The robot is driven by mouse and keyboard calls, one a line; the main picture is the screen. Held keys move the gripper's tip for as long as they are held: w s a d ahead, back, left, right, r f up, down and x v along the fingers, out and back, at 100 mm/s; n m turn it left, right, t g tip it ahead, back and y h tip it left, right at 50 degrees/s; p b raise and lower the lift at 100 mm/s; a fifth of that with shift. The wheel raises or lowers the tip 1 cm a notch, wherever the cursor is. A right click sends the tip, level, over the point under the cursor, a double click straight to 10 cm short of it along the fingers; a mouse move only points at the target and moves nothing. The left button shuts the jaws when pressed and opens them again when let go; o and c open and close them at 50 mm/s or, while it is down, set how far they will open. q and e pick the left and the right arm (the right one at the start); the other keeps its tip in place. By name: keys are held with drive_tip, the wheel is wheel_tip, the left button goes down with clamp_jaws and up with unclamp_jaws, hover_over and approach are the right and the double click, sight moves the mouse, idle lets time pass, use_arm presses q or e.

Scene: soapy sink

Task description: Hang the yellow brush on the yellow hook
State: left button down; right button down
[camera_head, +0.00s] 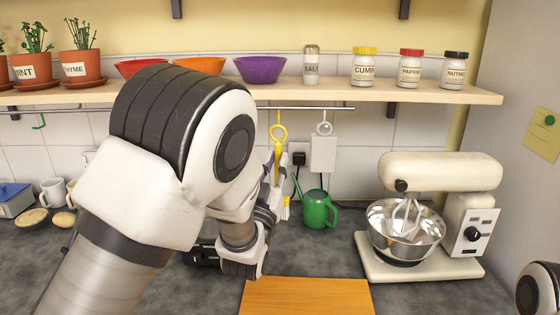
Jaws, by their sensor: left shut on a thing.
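The yellow brush (278,152) is upright below the rail, with its ring at the top and pale bristles at the bottom. The yellow hook (279,117) hangs from the rail, and the brush's ring is right at its lower end. I cannot tell whether the ring is around the hook or only in front of it. My left gripper (279,187) is shut on the brush's handle, partly hidden behind my own wrist. My right gripper is out of view; only a bit of my right arm shows at the bottom right corner.
The rail (325,108) runs under the wooden shelf (340,93). A white board-like thing (323,153) hangs right of the brush. A green watering can (318,210) and a stand mixer (440,205) stand on the counter. A wooden board (307,297) lies in front.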

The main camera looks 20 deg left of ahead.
use_arm(q)
drive_tip(key=shift+s+a+r, duration=0.15)
drive_tip(key=shift+r, duration=0.05)
drive_tip(key=w, duration=0.2)
drive_tip(key=w+f, duration=0.1)
drive_tip(key=shift+w+a, duration=0.15)
drive_tip(key=shift+a, duration=0.1)
drive_tip(key=w+a+f, duration=0.1)
drive_tip(key=w, duration=0.5)
drive_tip(key=shift+a+f, duration=0.2)
drive_tip(key=shift+a, duration=0.2)
drive_tip(key=shift+r, duration=0.15)
drive_tip(key=c, duration=1)
unclamp_jaws()
